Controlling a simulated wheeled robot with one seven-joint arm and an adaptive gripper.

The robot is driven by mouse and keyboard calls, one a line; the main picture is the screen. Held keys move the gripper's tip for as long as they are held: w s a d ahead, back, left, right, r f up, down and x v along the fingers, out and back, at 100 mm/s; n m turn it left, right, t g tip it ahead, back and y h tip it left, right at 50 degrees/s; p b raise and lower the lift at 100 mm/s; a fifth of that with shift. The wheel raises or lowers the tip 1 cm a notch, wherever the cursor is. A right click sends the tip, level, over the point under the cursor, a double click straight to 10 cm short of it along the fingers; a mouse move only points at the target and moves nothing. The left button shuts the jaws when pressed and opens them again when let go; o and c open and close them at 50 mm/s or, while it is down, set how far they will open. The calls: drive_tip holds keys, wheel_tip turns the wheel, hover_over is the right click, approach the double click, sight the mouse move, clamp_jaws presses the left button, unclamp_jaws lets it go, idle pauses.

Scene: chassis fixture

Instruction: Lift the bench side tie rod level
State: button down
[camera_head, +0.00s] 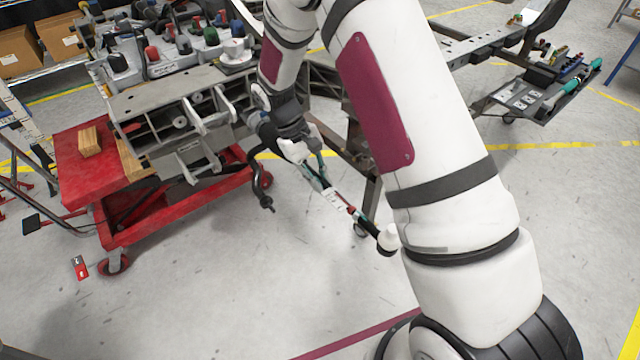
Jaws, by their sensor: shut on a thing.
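My gripper (316,168) is at the end of my arm, in front of the chassis fixture. It is shut on a thin rod (334,198), which I take for the bench side tie rod. The rod slopes down to the right from the gripper. It has a white label, a red band and a black lower part ending near a white piece. The fingers are small in view and partly hidden by the wrist. The rod's upper end is not clear behind the gripper. A dark bent part (264,182) hangs just left of the gripper.
A tool tray (525,98) stands at the right. My arm hides part of the centre. The floor at lower left is mostly clear.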

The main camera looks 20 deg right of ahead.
drive_tip(key=shift+w+r, duration=0.15)
drive_tip(key=shift+r, duration=0.25)
drive_tip(key=c, duration=1.6)
unclamp_jaws()
drive_tip(key=v, duration=1.2)
drive_tip(key=shift+a+f, duration=0.1)
